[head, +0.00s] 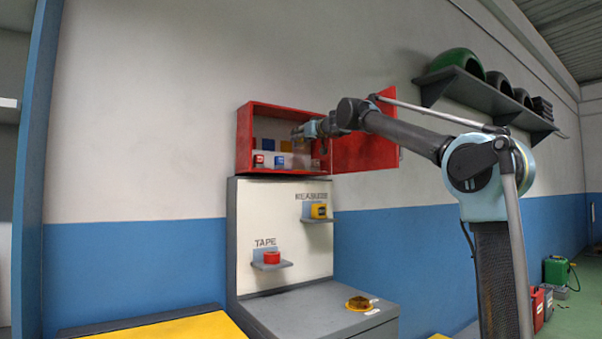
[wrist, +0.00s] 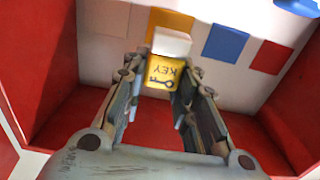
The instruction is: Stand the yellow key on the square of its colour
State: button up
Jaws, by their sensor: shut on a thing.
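My gripper (wrist: 158,88) is shut on the yellow key (wrist: 163,74), a small block with a white end and a dark key picture. Its lettering appears upside down in the wrist view. The key is inside the open red cabinet, in front of the pale back panel. In the head view my gripper (head: 299,135) reaches into the cabinet; the key cannot be made out there. Whether the key touches a surface is unclear.
The red cabinet (head: 283,108) has its door (head: 365,155) swung open to the right. A red-faced block (head: 258,161) and a blue-faced block (head: 280,162) stand on its floor. Below, shelves hold red tape (head: 271,258) and a yellow measure (head: 319,211).

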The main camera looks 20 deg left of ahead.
notch_tip(320, 180, down, 9)
jog(key=shift+s+a+f, duration=0.1)
jog(key=shift+a+f, duration=0.05)
jog(key=shift+f, duration=0.05)
dwell(0.4)
jog(key=o, duration=1.1)
jog(key=v, duration=1.2)
